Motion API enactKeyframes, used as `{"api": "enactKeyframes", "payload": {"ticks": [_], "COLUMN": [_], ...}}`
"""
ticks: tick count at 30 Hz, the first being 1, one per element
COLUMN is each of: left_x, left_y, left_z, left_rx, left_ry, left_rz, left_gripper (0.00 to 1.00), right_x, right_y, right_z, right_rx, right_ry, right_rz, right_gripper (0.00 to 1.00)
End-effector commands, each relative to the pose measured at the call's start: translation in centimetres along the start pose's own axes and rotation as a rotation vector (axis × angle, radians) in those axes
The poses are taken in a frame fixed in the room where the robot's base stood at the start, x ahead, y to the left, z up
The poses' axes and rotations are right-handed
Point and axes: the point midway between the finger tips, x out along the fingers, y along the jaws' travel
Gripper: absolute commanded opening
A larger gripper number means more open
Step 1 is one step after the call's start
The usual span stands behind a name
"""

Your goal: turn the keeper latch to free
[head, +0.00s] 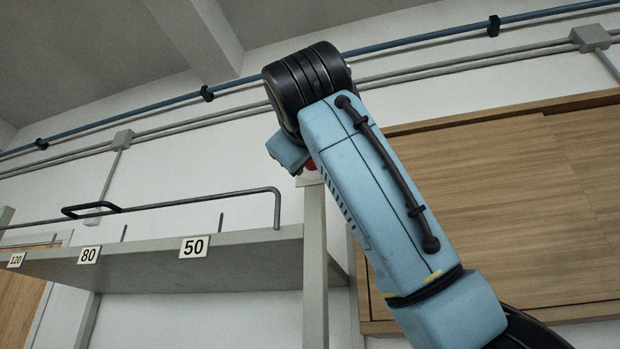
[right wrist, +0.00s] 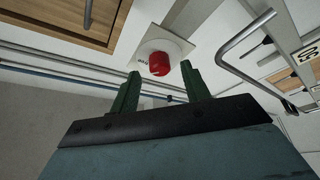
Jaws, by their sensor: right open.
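A red knob (right wrist: 160,63) on a white square plate (right wrist: 168,42) shows in the right wrist view, with small lettering too small to read. My right gripper (right wrist: 160,80) is open, its two green fingers apart and pointing toward the knob, which appears between their tips; I cannot tell whether they touch it. In the head view a sliver of the red knob (head: 311,165) shows at the top of a grey post, mostly hidden by my right arm. A black loop handle (head: 90,209) sits on a bent metal rod (head: 200,200). I cannot tell which part is the keeper latch.
A grey shelf (head: 150,262) carries tags 120, 80 and 50 (head: 194,246), with thin pegs above it. The grey post (head: 314,270) stands at its right end. A wooden wall panel (head: 520,200) is behind my arm. Pipes (head: 440,40) run along the wall.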

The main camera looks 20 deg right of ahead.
Motion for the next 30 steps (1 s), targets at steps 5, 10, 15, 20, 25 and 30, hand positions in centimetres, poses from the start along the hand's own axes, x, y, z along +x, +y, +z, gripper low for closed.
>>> {"api": "enactKeyframes", "payload": {"ticks": [5,10,15,20,25,30], "left_x": [1.9,3.3,4.1,4.4,4.4,4.4], "left_y": [0.0,0.1,0.1,0.1,0.1,0.1], "left_z": [0.2,0.3,0.4,0.4,0.4,0.4], "left_rx": [0.000,0.000,0.000,0.000,0.000,0.000], "left_ry": [0.000,0.000,0.000,0.000,0.000,0.000], "left_rz": [0.000,0.000,0.000,0.000,0.000,0.000], "left_gripper": [0.36,0.36,0.36,0.36,0.36,0.36], "right_x": [-3.9,-7.8,-10.7,-12.0,-12.2,-12.2], "right_y": [-0.3,-0.3,-0.2,-0.1,-0.1,0.0], "right_z": [0.1,0.1,0.1,0.1,0.1,0.0], "right_rx": [0.000,0.001,-0.001,0.000,0.000,0.000], "right_ry": [0.006,0.006,0.004,0.002,0.000,0.000], "right_rz": [0.003,0.001,0.001,0.000,0.000,0.000], "right_gripper": [0.47,0.47,0.47,0.47,0.47,0.47]}}
